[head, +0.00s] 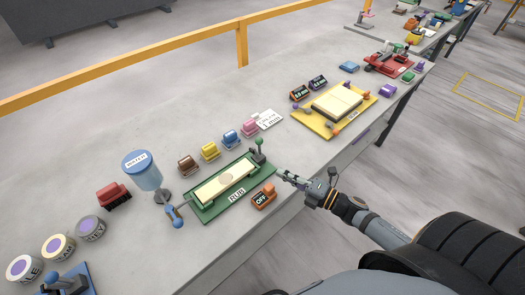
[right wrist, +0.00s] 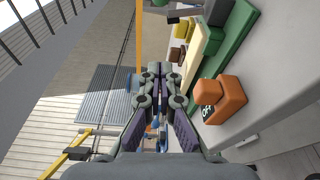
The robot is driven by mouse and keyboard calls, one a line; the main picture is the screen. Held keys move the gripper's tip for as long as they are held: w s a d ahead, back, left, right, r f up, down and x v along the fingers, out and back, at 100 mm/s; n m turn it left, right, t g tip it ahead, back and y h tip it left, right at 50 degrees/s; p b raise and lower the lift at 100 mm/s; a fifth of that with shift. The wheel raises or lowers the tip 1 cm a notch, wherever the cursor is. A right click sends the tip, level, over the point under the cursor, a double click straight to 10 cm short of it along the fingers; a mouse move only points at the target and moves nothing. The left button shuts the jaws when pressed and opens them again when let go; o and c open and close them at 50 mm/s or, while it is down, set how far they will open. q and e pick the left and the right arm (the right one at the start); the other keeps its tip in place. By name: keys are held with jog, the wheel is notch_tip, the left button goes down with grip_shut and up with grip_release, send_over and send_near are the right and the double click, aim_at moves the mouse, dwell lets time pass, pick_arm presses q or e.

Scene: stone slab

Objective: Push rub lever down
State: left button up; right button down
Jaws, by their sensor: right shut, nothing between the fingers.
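The rub station is a green tray (head: 209,211) marked RUB with a cream slab (head: 226,178) on it. An orange switch block (head: 263,198) marked OFF lies in front of the tray. My right gripper (head: 283,175) is shut and empty, just right of the lever end and apart from it. In the right wrist view, my gripper (right wrist: 157,72) points past the orange block (right wrist: 221,98) and the green tray (right wrist: 237,40). My left gripper is not in view.
A blue cylinder (head: 148,175) marked WATER stands left of the tray. Several coloured blocks, including a yellow one (head: 210,151), line up behind it. A yellow tray (head: 314,126) sits farther along. Labelled round tins (head: 91,229) stand at lower left. The slab's front edge is near my right arm.

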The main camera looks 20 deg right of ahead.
aim_at(259, 147)
jog(key=w+a+b, duration=0.2)
jog(key=w+b, duration=0.4)
jog(key=w, duration=0.5)
jog(key=shift+w+a, duration=0.2)
jog(key=shift+a, duration=0.2)
